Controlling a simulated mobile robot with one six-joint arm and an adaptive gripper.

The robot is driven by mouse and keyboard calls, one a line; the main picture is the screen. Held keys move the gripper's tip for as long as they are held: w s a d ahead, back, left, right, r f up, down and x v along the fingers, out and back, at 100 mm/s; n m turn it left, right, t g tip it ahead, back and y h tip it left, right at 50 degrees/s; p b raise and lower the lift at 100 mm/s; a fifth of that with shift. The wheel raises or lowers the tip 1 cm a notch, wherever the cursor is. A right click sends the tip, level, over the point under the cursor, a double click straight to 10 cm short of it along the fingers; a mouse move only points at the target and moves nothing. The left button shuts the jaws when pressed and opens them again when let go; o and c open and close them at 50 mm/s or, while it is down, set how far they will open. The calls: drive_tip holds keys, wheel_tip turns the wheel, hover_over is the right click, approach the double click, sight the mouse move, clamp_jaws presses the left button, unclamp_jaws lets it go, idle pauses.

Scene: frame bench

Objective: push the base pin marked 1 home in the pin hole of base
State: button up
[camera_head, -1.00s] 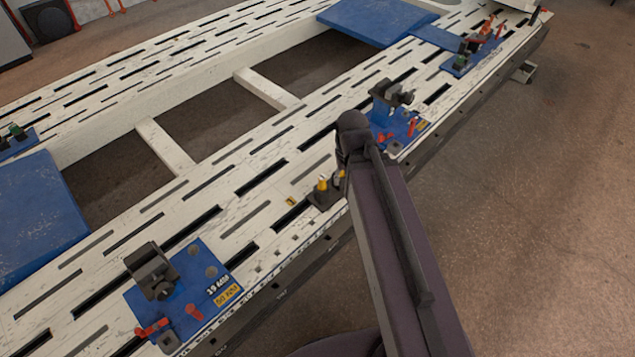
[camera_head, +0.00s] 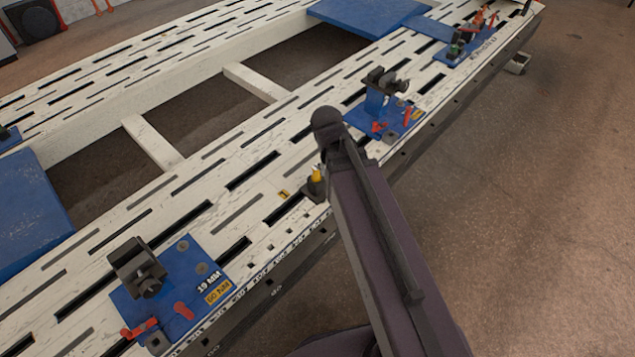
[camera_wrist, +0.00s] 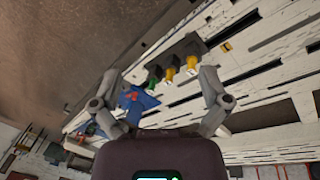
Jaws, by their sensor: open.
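A dark pin holder (camera_wrist: 190,50) on the white bench carries a green pin (camera_wrist: 153,76) and two yellow pins (camera_wrist: 170,72), (camera_wrist: 192,66) in the wrist view. Their markings are too small to read, so I cannot tell which is pin 1. In the head view one yellow pin (camera_head: 316,175) shows beside my arm; the others are hidden. My gripper (camera_wrist: 158,74) has its fingers spread wide with nothing between them. The pins appear beyond and between the fingertips, apart from them. No pin hole that I can identify as the base's shows clearly.
Blue plates with dark clamps (camera_head: 140,268) and (camera_head: 382,90) stand on the slotted white bench (camera_head: 195,200), with red handles. A yellow label (camera_head: 283,194) lies near the holder. Open floor (camera_head: 520,200) is to the right of the bench.

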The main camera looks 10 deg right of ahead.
drive_tip(key=w+f+m+t+h+b, duration=0.1)
drive_tip(key=w+f+m+h+b, duration=0.3)
drive_tip(key=f+b, duration=0.75)
drive_tip(key=m+t+h+b, duration=0.6)
drive_tip(key=t+h+b, duration=0.25)
drive_tip(key=b, duration=2.55)
approach(316, 178)
wheel_tip(316, 178, up, 4)
drive_tip(key=a, duration=0.2)
drive_tip(key=shift+s+a+r, duration=0.15)
drive_tip(key=shift+s+a, duration=0.1)
drive_tip(key=shift+a, duration=0.2)
drive_tip(key=x, duration=0.8)
drive_tip(key=shift+d, duration=0.35)
drive_tip(key=shift+r, duration=0.1)
drive_tip(key=shift+w, duration=0.1)
